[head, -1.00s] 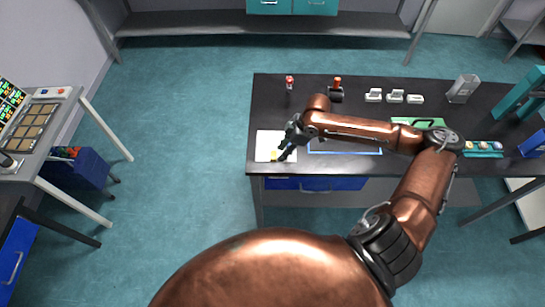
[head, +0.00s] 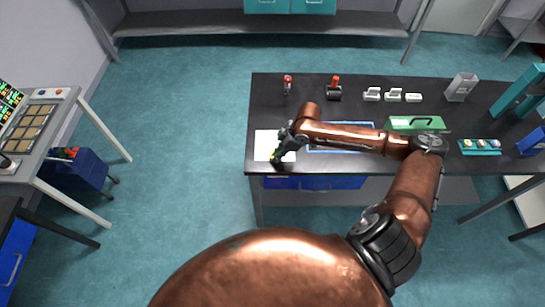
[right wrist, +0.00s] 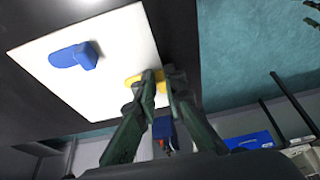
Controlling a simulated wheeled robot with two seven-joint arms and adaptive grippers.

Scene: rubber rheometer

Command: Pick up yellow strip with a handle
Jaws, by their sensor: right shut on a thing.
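In the head view my right gripper (head: 276,157) is over the front edge of a white board (head: 262,146) at the left end of the black table. Only a little yellow shows there by the fingertips. I cannot tell whether the strip still touches the board. My left gripper is not in view.
A blue piece with a raised block (right wrist: 75,55) lies on the white board. A green handled item (head: 416,123), white pieces (head: 393,95), a grey holder (head: 461,87) and a teal tray (head: 481,147) stand farther right. Two red-topped items are at the back. Open floor lies left.

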